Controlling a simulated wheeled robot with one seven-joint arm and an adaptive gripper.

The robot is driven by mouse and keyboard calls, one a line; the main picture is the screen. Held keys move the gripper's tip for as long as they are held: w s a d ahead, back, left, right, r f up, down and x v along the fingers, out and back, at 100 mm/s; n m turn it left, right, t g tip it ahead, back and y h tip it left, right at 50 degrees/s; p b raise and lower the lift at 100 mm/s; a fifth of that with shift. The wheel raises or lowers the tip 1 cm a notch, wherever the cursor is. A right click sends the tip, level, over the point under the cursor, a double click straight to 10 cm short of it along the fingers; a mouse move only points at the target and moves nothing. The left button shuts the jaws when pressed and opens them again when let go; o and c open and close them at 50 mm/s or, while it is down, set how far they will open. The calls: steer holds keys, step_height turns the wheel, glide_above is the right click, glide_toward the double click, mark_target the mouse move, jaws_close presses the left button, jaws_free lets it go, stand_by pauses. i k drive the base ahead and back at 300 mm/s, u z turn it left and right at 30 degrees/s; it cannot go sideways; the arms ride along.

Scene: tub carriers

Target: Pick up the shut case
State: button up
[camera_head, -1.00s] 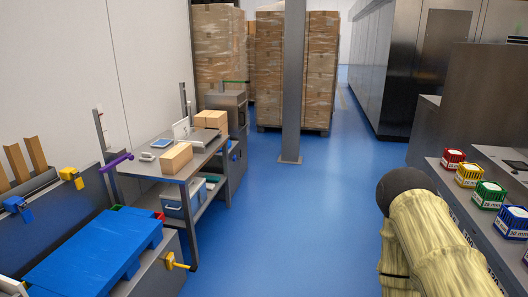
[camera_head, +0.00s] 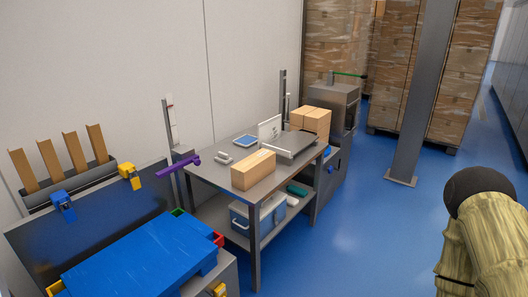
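A grey-blue box with a light lid (camera_head: 240,222) stands on the lower shelf of the steel table and looks like a shut case. Its lid appears closed, but its latch is too small to tell. The tabletop and a table leg partly cover it. A small teal case-like thing (camera_head: 297,188) lies further back on the same shelf; I cannot tell if it is shut. My arm, in a pale yellow sleeve with a dark round joint, shows at the lower right, well away from the table. My gripper is out of view.
The steel table (camera_head: 225,178) carries cardboard boxes (camera_head: 253,169), a scale (camera_head: 290,145) and small devices. A bench with a blue top (camera_head: 140,255) stands at front left. A grey post (camera_head: 420,90) and stacked pallets stand behind. The blue floor (camera_head: 350,235) right of the table is clear.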

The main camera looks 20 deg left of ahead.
mark_target(246, 173)
steer(key=u, duration=0.65)
steer(key=i, duration=1.45)
steer(key=u, duration=0.65)
